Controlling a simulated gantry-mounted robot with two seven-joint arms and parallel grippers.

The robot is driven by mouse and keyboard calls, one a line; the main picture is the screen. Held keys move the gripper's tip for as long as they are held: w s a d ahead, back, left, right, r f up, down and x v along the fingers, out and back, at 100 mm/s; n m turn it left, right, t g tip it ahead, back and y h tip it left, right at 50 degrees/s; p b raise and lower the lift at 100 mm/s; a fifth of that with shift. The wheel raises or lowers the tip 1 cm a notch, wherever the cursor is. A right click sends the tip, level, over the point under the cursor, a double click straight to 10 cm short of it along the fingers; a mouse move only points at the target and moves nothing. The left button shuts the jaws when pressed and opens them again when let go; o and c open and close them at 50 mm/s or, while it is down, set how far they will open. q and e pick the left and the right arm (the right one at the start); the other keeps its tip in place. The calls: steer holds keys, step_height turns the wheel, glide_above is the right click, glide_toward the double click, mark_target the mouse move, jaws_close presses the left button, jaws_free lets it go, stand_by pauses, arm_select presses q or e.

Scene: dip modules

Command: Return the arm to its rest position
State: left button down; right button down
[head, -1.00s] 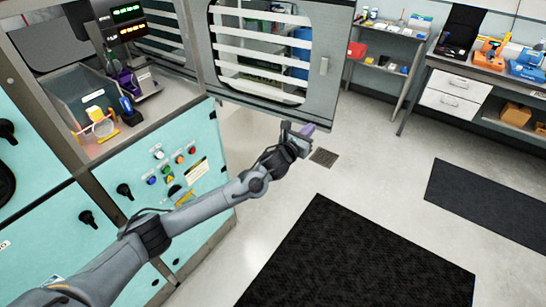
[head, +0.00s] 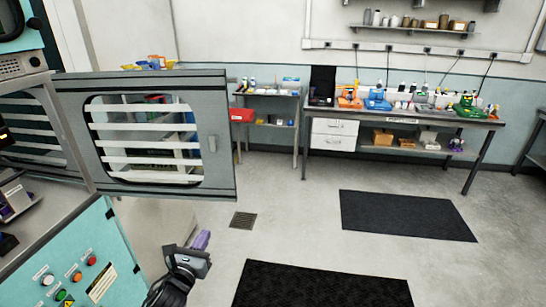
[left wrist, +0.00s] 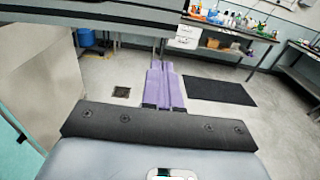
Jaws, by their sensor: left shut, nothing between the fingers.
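My left gripper (head: 201,240) shows at the bottom of the head view, just below the open machine door. Its purple fingers also show in the left wrist view (left wrist: 165,85), closed side by side with nothing between them. The fingers point away over bare floor. The open door (head: 155,190) of the teal machine stands out above and to the left of the gripper, apart from it in the head view. Most of my left arm is below the frame. My right gripper is in neither view.
The teal machine front (head: 95,240) with its buttons is at the left. A grey shelf stand (head: 268,97) and a workbench (head: 470,119) with several items stand against the back wall. Black mats (head: 405,216) and a drain (head: 243,220) lie on the open floor.

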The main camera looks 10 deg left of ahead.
arm_select(q)
steer(key=s+d+f+n+g, duration=0.1)
steer(key=s+d+f, duration=0.25)
steer(key=f, duration=0.25)
steer(key=s+d+f+n+g+h, duration=0.1)
steer(key=s+d+f+g, duration=0.1)
steer(key=s+f, duration=0.3)
steer(key=s+d+f+n+g, duration=0.1)
steer(key=s+d+f, duration=0.25)
steer(key=f, duration=0.25)
steer(key=s+d+f+n+g, duration=0.1)
steer(key=s+f+n+g, duration=0.15)
steer(key=s+n, duration=0.5)
steer(key=s+d+f+n+g, duration=0.1)
steer(key=s+f+n+g, duration=0.15)
steer(key=s+n, duration=0.45)
steer(key=s+a+r+n+g, duration=0.1)
steer(key=s+r+n+g, duration=0.15)
steer(key=s+n, duration=0.4)
steer(key=s+a+r+n+g, duration=0.1)
steer(key=s+n+g, duration=0.25)
steer(key=n, duration=0.55)
step_height(320, 180, up, 28)
steer(key=p, duration=2.8)
steer(key=shift+s+r+n+t, duration=0.15)
steer(key=shift+n+t, duration=0.25)
